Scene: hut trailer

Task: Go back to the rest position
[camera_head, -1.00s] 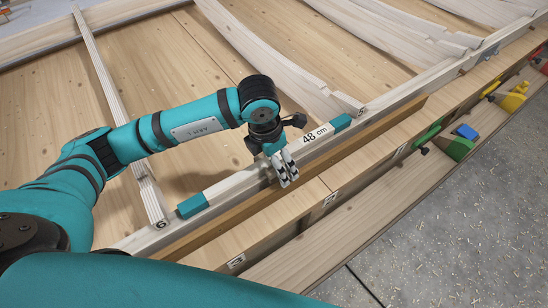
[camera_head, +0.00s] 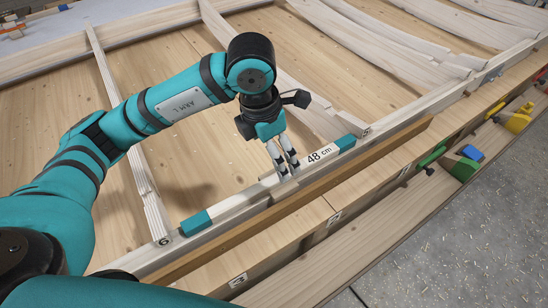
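My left gripper (camera_head: 288,176) comes down from the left arm over the front rail of the wooden frame. Its two fingers are parallel with a narrow gap between them, and I see nothing held. The fingertips are in front of or just above the 48 cm gauge bar (camera_head: 319,156); I cannot tell whether they touch it. The bar is pale with teal ends, lies along the rail, and is partly hidden behind the fingers. My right gripper is out of view.
The wooden frame (camera_head: 215,93) with several slats covers the table. A slat marked 6 (camera_head: 155,213) meets the front rail at the left. Green (camera_head: 432,157), blue (camera_head: 472,153) and yellow (camera_head: 518,119) items sit on the ledge at right. Grey floor (camera_head: 470,245) lies beyond it.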

